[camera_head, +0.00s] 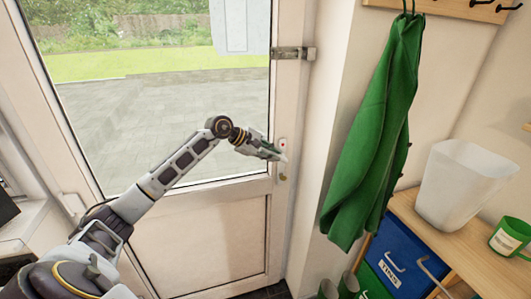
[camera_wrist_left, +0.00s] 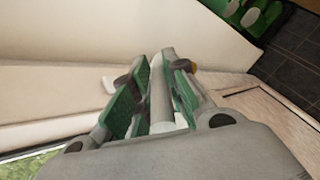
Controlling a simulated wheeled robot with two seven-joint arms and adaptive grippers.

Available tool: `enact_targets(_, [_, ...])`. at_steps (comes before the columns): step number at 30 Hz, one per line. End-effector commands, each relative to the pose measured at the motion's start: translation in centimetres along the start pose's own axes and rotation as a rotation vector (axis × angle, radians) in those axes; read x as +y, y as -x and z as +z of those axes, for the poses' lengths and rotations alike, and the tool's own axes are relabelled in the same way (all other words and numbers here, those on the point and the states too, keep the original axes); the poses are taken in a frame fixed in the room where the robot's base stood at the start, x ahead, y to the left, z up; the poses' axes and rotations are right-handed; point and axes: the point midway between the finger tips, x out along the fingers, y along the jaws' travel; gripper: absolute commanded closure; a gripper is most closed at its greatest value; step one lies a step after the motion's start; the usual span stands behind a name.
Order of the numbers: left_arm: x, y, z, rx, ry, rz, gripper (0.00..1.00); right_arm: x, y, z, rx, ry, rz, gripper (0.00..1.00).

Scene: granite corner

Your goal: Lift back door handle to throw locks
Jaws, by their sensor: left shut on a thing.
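The back door (camera_head: 215,235) is white with a large glass pane and appears closed in its frame. The door handle is a pale bar at the door's right edge; in the left wrist view the handle (camera_wrist_left: 162,90) runs between my green-padded fingers. My left gripper (camera_head: 275,152) reaches across the pane and is shut on the handle; it also shows in the left wrist view (camera_wrist_left: 160,100). The fingers hide most of the handle in the head view. A small lock cylinder (camera_head: 282,177) sits just below the gripper. My right gripper is not in view.
A green cloth garment (camera_head: 375,130) hangs from a hook rail right of the door. A metal bolt (camera_head: 290,53) is higher on the door edge. A wooden-topped unit at right holds a white bin (camera_head: 460,185) and green mug (camera_head: 510,237). Green boots (camera_head: 347,285) stand below.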

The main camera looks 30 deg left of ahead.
Motion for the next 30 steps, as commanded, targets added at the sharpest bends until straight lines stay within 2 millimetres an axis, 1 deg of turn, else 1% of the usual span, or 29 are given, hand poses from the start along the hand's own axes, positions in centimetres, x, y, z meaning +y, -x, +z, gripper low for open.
enact_targets(1, [0.67,0.48,-0.06,0.014,-0.003,0.002,1.00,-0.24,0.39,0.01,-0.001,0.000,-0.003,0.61])
enact_targets(9, [0.74,0.36,0.05,0.037,-0.002,-0.027,1.00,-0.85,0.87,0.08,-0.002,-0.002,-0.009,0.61])
enact_targets(22, [0.76,0.34,-0.02,0.041,-0.003,-0.029,1.00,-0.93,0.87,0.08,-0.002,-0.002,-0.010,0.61])
enact_targets(23, [0.76,0.35,-0.03,0.041,-0.003,-0.029,0.81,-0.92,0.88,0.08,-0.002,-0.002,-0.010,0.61])
enact_targets(24, [0.75,0.34,-0.03,0.041,-0.003,-0.029,0.76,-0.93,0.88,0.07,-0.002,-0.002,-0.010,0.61])
enact_targets(27, [0.69,0.29,0.01,0.040,-0.003,-0.031,0.63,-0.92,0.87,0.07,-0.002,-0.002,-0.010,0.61])
enact_targets(30, [0.61,0.22,0.12,0.038,-0.003,-0.032,0.62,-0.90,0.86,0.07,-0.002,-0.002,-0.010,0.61])
